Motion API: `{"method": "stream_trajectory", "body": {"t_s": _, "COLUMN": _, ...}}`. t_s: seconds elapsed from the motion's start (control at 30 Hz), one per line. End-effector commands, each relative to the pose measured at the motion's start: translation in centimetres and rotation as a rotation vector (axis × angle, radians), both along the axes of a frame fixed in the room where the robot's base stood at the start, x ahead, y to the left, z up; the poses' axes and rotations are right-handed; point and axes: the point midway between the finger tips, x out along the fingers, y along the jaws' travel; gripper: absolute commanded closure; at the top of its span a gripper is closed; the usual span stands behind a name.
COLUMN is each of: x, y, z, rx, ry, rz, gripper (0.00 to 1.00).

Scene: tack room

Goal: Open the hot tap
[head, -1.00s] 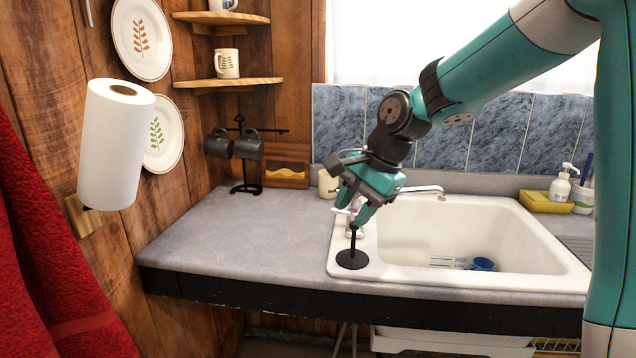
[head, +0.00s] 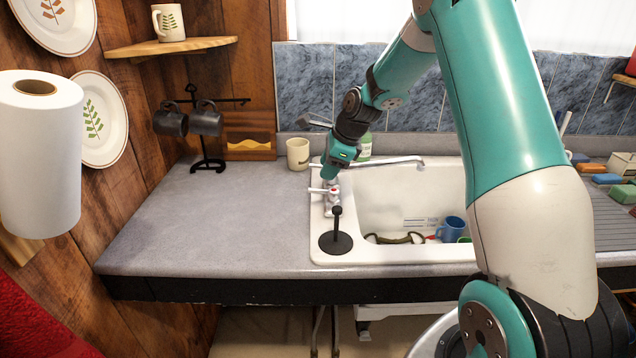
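The tap stands at the left end of the white sink (head: 318,240). Its long chrome spout (head: 385,162) reaches right over the basin. A tap handle with a red mark (head: 333,191) shows just below my gripper, with a small lever pointing left. My gripper (head: 329,176) points down at the tap, close above or against this handle; I cannot tell if it touches. Its fingers are small and partly hidden, so I cannot tell whether they are open. The back of the tap is hidden behind the gripper.
A black plunger-like stand (head: 336,240) is in front of the tap on the sink's corner. A cream mug (head: 298,153) and a green bottle (head: 364,145) stand behind. A blue mug (head: 451,228) lies in the basin. The grey counter (head: 210,225) at left is clear.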

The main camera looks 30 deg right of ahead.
Motion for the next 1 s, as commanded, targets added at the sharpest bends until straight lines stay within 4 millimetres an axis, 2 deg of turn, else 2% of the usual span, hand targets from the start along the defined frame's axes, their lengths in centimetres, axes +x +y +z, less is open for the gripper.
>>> {"method": "stream_trajectory", "body": {"t_s": 0.2, "x": 1.7, "y": 0.9, "z": -4.1, "rx": 0.001, "ry": 0.003, "rz": 0.000, "gripper": 0.61}}
{"method": "stream_trajectory", "body": {"t_s": 0.4, "x": 2.6, "y": 1.3, "z": -6.4, "rx": 0.001, "ry": 0.001, "rz": -0.001, "gripper": 0.61}}
{"method": "stream_trajectory", "body": {"t_s": 0.8, "x": 2.8, "y": 1.4, "z": -7.1, "rx": 0.000, "ry": -0.001, "rz": -0.003, "gripper": 0.61}}
{"method": "stream_trajectory", "body": {"t_s": 0.97, "x": 2.8, "y": 1.4, "z": -7.1, "rx": 0.000, "ry": -0.001, "rz": -0.003, "gripper": 0.97}}
{"method": "stream_trajectory", "body": {"t_s": 1.0, "x": 2.8, "y": 1.4, "z": -7.1, "rx": 0.000, "ry": -0.001, "rz": -0.003, "gripper": 1.00}}
